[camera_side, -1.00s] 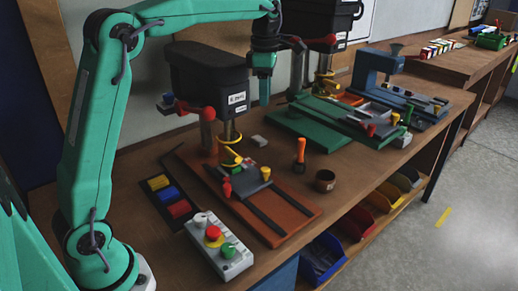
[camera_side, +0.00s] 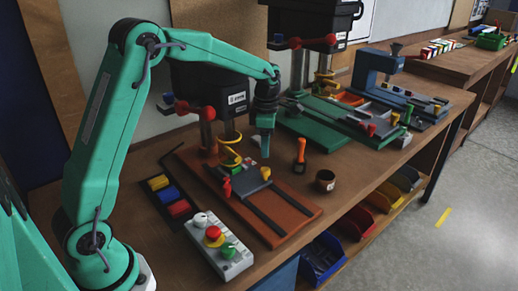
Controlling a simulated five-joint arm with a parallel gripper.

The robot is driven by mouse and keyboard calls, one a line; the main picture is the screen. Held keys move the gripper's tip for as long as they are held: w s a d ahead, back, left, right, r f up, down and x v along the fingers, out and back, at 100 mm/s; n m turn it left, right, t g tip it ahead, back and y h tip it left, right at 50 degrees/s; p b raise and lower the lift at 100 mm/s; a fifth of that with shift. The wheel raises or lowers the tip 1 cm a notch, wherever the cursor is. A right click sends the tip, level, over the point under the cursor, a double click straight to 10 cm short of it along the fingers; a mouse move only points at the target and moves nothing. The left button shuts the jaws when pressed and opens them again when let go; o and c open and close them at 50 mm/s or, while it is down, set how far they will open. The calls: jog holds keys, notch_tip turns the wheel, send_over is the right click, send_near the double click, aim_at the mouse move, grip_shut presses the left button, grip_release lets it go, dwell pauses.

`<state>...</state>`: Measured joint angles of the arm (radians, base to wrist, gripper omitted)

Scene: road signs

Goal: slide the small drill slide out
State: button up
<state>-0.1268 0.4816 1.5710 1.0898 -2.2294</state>
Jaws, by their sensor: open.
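The nearer drill (camera_side: 192,88) has a black head and a red-brown base (camera_side: 290,205) with two dark rails. A grey slide (camera_side: 246,184) sits at the back part of the rails, under the drill. A red peg (camera_side: 227,188) and a yellow knob (camera_side: 265,172) stand by it. My gripper (camera_side: 265,152) points down just behind and above the yellow knob, apart from it as far as I can see. It is open and appears empty; the gap between its fingers is hard to see.
A button box (camera_side: 219,244) and coloured blocks (camera_side: 168,194) lie at the left. An orange-handled tool (camera_side: 300,155) and a dark cup (camera_side: 325,180) stand to the right. A green-based drill (camera_side: 312,128) and a blue machine (camera_side: 366,75) are behind. Bins (camera_side: 322,258) hang below the front edge.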

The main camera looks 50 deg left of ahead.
aim_at(266, 169)
jog(key=shift+f, duration=0.3)
jog(key=shift+f, duration=0.15)
jog(key=shift+f, duration=3.75)
jog(key=shift+d, duration=0.1)
grip_shut()
